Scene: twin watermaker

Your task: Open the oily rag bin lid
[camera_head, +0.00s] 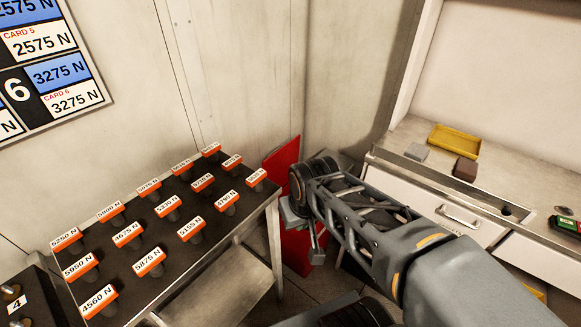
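The red oily rag bin (298,258) stands on the floor in the gap between the table and the counter. My arm and gripper hide much of it. A flat red panel (281,157) rises steeply behind my wrist; it looks like the bin's lid, but its hinge and the bin's opening are hidden. My gripper (306,236) points down in front of the red bin, overlapping it in this view. I cannot tell whether it touches the bin or how far apart its fingers are.
A dark-topped table (120,270) with several orange-labelled weights stands close on the left. On the right, a counter (400,142) with drawers holds a yellow tray (455,140), a brown block (466,169) and a grey block (417,152). Walls close off the back.

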